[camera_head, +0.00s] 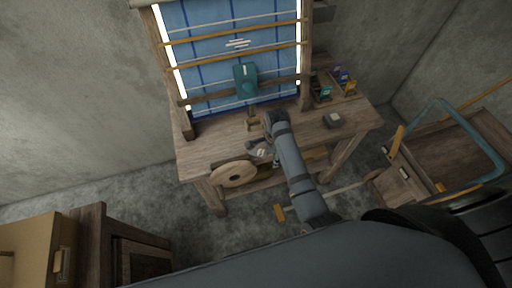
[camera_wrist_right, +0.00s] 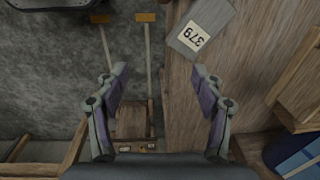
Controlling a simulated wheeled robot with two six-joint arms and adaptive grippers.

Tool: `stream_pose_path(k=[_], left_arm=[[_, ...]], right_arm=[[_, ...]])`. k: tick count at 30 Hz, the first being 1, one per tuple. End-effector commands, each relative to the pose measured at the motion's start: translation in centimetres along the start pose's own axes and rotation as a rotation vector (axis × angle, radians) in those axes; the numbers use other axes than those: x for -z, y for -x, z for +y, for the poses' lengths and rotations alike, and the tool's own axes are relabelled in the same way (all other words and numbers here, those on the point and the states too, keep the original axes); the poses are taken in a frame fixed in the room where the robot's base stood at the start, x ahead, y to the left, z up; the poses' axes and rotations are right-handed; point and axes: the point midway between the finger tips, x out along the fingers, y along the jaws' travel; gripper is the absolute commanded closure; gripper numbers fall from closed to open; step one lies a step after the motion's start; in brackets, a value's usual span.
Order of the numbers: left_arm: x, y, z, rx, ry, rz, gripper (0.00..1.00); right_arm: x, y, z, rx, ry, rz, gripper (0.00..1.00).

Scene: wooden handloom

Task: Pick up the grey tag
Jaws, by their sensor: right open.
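The grey tag (camera_wrist_right: 201,27) is a flat grey piece with a pale label reading 379. In the right wrist view it lies on the wooden bench top (camera_wrist_right: 205,125), by the bench edge, at the top right. My right gripper (camera_wrist_right: 160,72) is open with nothing between its fingers, and the tag is beyond the right finger's tip, apart from it. In the head view my right gripper (camera_head: 263,147) is over the front of the bench, and I cannot make out the tag clearly there. My left gripper is not in view.
The loom frame with blue cloth (camera_head: 215,62) stands behind the bench. A round wooden disc (camera_head: 233,174) is at the bench front. Two orange-ended bars (camera_wrist_right: 146,17) extend over the floor.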

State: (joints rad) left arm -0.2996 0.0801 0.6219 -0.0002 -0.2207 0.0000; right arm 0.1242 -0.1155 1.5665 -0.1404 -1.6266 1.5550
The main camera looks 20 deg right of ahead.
Motion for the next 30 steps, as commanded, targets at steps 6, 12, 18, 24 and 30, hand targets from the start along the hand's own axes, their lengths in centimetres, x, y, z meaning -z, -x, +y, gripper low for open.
stream_pose_path(k=[6,12,18,24,30], left_arm=[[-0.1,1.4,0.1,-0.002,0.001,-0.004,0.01],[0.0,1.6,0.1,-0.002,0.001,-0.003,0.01],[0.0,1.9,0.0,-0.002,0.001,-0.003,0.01],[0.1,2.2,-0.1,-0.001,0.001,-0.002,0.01],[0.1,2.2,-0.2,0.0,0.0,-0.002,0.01]], right_arm=[[-2.8,7.1,-4.2,-0.047,-0.434,-0.013,0.32],[-3.6,9.1,-5.1,-0.07,-0.588,-0.007,0.32],[-3.6,7.7,-5.0,-0.074,-0.594,-0.003,0.32],[-3.7,4.0,-4.7,-0.073,-0.592,-0.005,0.32],[-3.7,3.0,-4.7,-0.07,-0.592,-0.006,0.32]])
